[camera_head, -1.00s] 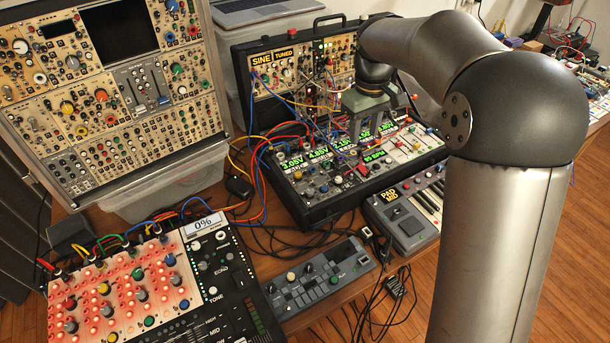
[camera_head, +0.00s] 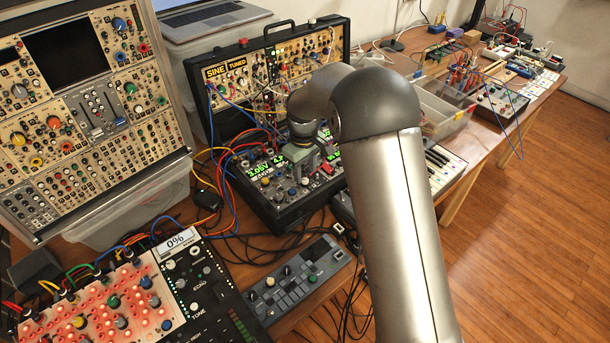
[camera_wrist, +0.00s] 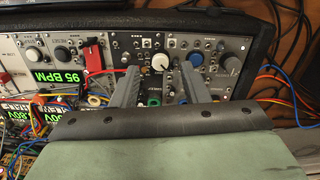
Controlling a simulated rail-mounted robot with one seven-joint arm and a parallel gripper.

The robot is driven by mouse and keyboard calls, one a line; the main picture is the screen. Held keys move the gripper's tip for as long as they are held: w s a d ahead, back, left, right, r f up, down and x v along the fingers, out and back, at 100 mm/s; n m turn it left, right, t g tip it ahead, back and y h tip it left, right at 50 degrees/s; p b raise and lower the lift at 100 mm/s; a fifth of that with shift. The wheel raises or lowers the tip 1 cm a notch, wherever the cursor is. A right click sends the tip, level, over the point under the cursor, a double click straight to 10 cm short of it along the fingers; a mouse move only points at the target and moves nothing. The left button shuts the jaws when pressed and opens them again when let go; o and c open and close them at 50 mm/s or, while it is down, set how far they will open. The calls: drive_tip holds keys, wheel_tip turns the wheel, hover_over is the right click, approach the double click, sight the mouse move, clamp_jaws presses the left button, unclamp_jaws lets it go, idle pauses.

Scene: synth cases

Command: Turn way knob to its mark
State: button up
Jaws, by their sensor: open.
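In the wrist view my gripper (camera_wrist: 158,72) is open, its two grey fingers reaching down to the lower panel of the black synth case. A white knob (camera_wrist: 160,62) shows between the fingertips; I cannot tell whether they touch it.
A red lever (camera_wrist: 93,56) stands left of the fingers, beside a green 95 BPM display (camera_wrist: 47,77). Patch cables (camera_head: 225,170) loop along the case's left side. A grey desktop unit (camera_head: 300,280) lies in front, and a laptop (camera_head: 215,20) stands behind.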

sight(305, 180)
drive_tip(key=shift+f, duration=1.55)
drive_tip(key=shift+c, duration=0.3)
clamp_jaws()
